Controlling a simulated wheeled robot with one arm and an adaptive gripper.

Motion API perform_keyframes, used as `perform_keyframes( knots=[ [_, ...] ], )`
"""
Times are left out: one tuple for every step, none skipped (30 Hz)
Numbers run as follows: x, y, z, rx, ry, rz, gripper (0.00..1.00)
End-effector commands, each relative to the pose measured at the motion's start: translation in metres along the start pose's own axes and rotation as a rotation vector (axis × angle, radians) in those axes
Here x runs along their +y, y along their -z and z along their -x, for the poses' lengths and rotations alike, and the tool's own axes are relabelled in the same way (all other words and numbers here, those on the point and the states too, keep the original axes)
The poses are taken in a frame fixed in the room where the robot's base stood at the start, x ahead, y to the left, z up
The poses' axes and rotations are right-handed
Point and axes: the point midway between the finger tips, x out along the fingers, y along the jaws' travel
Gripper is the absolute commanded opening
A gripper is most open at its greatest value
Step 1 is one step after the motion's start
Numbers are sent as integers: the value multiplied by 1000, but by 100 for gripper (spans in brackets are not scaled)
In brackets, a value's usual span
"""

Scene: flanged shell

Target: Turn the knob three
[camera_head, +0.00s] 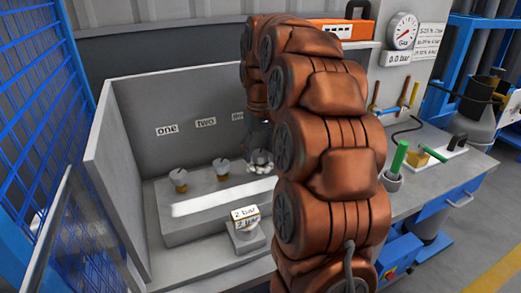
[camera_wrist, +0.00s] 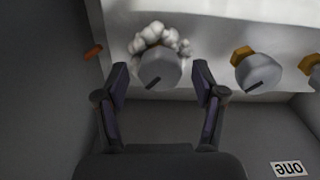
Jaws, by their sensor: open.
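Knob three, the rightmost of three in the head view, is mostly hidden there behind my gripper (camera_head: 260,138). In the wrist view knob three (camera_wrist: 160,68) is a grey round knob with a dark line mark, ringed by white puffs (camera_wrist: 183,44). My gripper (camera_wrist: 160,82) is open in the wrist view, with one finger on each side of knob three. I cannot tell whether the fingers touch it. Label three (camera_head: 237,117) is partly covered by my arm.
Knob two (camera_head: 221,169) and knob one (camera_head: 180,180) stand on the same grey step to the left. A "2 bar" block (camera_head: 245,217) stands in front. A grey side panel (camera_head: 115,170) bounds the left. A gauge (camera_head: 403,30) and a bench (camera_head: 430,185) are right.

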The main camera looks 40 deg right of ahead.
Motion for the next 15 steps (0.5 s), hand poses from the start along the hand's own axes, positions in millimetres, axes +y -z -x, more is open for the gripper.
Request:
perform_keyframes(
  knots=[
    [0,0,-1,0,0,0,69],
    [0,0,-1,0,0,0,69],
    [0,0,-1,1,0,0,69],
    [0,0,-1,1,0,0,69],
    [0,0,-1,1,0,0,69],
    [0,0,-1,1,0,0,69],
    [0,0,-1,1,0,0,69],
    [0,0,-1,1,0,0,69],
    [0,0,-1,1,0,0,69],
    [0,0,-1,1,0,0,66],
    [0,0,-1,1,0,0,63],
    [0,0,-1,0,0,0,59],
    [0,0,-1,1,0,0,56],
    [0,0,-1,0,0,0,52],
    [0,0,-1,0,0,0,48]
  ],
)
